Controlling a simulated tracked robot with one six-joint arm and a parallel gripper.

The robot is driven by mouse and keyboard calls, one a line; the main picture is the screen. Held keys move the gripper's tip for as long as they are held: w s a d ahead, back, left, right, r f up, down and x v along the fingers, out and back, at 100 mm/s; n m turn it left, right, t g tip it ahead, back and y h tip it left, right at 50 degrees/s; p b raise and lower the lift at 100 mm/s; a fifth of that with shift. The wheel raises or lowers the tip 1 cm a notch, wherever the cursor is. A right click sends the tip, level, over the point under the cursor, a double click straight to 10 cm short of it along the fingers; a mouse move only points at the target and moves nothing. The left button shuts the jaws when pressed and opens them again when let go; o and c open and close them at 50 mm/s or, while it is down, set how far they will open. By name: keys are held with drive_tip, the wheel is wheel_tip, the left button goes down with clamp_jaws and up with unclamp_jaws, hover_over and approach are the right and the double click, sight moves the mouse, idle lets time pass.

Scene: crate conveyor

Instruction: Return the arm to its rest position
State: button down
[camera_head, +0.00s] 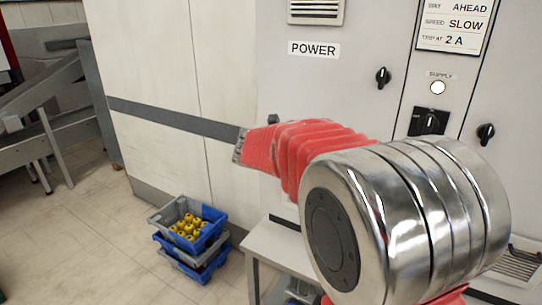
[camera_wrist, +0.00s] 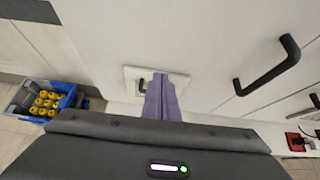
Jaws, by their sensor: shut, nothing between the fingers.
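My gripper (camera_wrist: 163,98) shows in the wrist view as two purple fingers pressed together, with nothing between them. It points at a pale cabinet face, in front of a white-framed recess (camera_wrist: 133,80); I cannot tell how far off that is. In the head view my arm (camera_head: 320,150), with red sleeves and a large metal joint, stretches to the left across the cabinet (camera_head: 340,90) marked POWER. The fingers cannot be made out in the head view.
Stacked blue and grey crates (camera_head: 160,217) with yellow items stand on the floor at left. A low grey table (camera_head: 262,243) is below the arm. A black handle (camera_wrist: 268,68) sticks out of the panel. Rotary switches (camera_head: 430,122) and a lit lamp (camera_head: 438,88) are on the cabinet.

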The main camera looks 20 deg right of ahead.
drive_tip(key=s+a+f+m+g+y, duration=0.1)
drive_tip(key=s+a+f+m, duration=0.1)
drive_tip(key=s+f+m, duration=0.4)
drive_tip(key=s+a+f+m+g+y, duration=0.1)
drive_tip(key=s+a+m+g+y, duration=0.15)
drive_tip(key=s+m, duration=0.35)
drive_tip(key=s+a+r+m+t+y, duration=0.2)
drive_tip(key=s+a+m+y, duration=0.3)
drive_tip(key=s+a+m, duration=0.8)
drive_tip(key=shift+s+a+m, duration=0.3)
drive_tip(key=shift+s+a, duration=1.3)
drive_tip(key=shift+s, duration=1.85)
drive_tip(key=shift+r+t+y, duration=0.1)
drive_tip(key=shift+t+y, duration=0.15)
